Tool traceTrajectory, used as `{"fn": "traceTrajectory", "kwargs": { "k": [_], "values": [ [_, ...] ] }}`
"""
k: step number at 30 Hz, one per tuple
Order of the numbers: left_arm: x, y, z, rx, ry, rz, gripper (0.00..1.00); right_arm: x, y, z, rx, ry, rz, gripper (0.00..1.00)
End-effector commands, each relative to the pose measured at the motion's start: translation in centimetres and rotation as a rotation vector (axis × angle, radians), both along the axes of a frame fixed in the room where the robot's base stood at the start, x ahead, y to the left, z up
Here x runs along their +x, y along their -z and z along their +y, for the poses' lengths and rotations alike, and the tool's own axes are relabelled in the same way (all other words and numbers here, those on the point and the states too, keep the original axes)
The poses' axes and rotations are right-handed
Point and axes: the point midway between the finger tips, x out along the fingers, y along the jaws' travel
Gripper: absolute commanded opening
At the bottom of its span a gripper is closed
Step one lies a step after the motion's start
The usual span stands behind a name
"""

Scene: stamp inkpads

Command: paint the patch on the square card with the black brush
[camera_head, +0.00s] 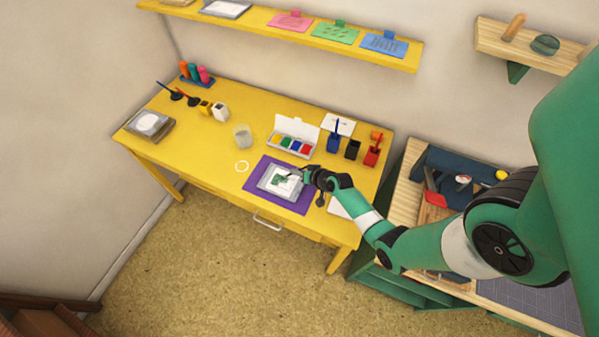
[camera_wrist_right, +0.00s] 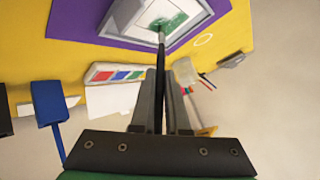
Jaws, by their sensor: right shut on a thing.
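The square card (camera_head: 268,186) lies in a pale frame on the purple mat (camera_head: 300,206), with a green patch (camera_head: 281,179) on it. In the right wrist view the card (camera_wrist_right: 128,20) is at the top with the green patch (camera_wrist_right: 172,22). My right gripper (camera_head: 306,175) is at the card's right edge, shut on the black brush (camera_wrist_right: 160,75). The brush points over the card and its tip overlaps the green patch in the wrist view; whether it touches the card is unclear. My left gripper is not in view.
A paint box (camera_head: 292,142) stands open behind the mat, with a glass jar (camera_head: 242,136) to its left. Blue (camera_head: 333,145), black (camera_head: 352,149) and red (camera_head: 372,155) holders stand at the back right. The table (camera_head: 205,148) is mostly clear left of the mat.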

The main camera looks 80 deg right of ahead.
Motion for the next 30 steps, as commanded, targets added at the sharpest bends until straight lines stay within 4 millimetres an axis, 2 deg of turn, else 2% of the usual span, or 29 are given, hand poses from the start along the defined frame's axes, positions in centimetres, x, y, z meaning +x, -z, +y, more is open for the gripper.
{"fn": "traceTrajectory", "kwargs": {
  "k": [6,16,23,30],
  "values": [
    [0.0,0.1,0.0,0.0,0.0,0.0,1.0,0.8,0.0,-0.1,0.001,-0.002,0.001,0.0],
    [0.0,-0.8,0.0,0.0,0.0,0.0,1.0,0.8,-0.9,-0.1,0.001,0.0,0.001,0.0],
    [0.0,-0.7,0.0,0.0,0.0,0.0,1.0,0.8,-0.8,-0.1,0.0,0.0,0.0,0.0],
    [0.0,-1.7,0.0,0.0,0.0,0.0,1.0,1.1,-0.9,1.4,0.002,-0.001,0.002,0.0]
  ]
}}
